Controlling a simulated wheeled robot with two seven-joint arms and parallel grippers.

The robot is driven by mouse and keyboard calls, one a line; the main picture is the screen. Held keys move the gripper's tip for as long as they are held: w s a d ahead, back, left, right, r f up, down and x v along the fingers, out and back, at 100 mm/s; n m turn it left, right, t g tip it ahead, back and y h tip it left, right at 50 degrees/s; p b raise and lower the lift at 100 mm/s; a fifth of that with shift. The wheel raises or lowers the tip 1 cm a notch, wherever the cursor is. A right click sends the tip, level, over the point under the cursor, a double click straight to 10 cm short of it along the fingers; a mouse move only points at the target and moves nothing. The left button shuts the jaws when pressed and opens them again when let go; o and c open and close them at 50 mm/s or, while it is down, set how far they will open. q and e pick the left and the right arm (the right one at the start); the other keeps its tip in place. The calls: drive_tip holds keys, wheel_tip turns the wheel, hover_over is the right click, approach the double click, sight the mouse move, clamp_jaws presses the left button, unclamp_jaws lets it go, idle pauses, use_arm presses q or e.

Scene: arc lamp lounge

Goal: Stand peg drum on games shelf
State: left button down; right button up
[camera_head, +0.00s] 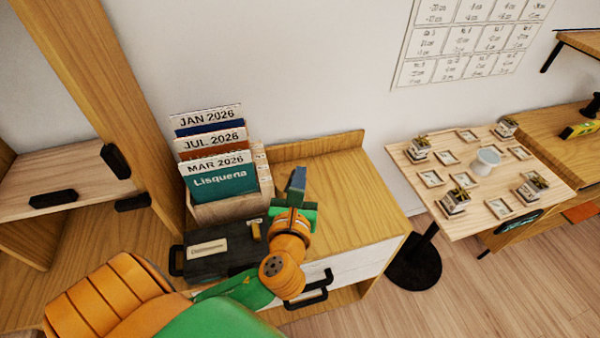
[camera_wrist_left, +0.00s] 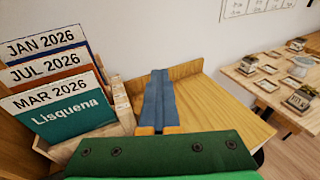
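My left gripper (camera_head: 297,183) is above the wooden cabinet top, right of the card holder. In the left wrist view, its blue-grey fingers (camera_wrist_left: 158,98) lie together with no object visible between them. No thing is clearly recognisable as the peg drum. A small pale round vessel (camera_head: 487,160) stands in the middle of the square table at the right, well away from the gripper; I cannot tell whether it is the drum. I cannot tell which shelf is the games shelf. My right gripper is out of view.
A wooden holder (camera_head: 232,213) carries upright month cards, with a dark labelled case (camera_head: 215,262) before it. The cabinet top (camera_head: 350,195) is bare at right. The square table (camera_head: 410,168) bears several planters and tiles. An open wooden shelf (camera_head: 60,185) is at left.

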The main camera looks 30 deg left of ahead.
use_arm(q)
drive_tip(key=shift+c, duration=1.6)
unclamp_jaws()
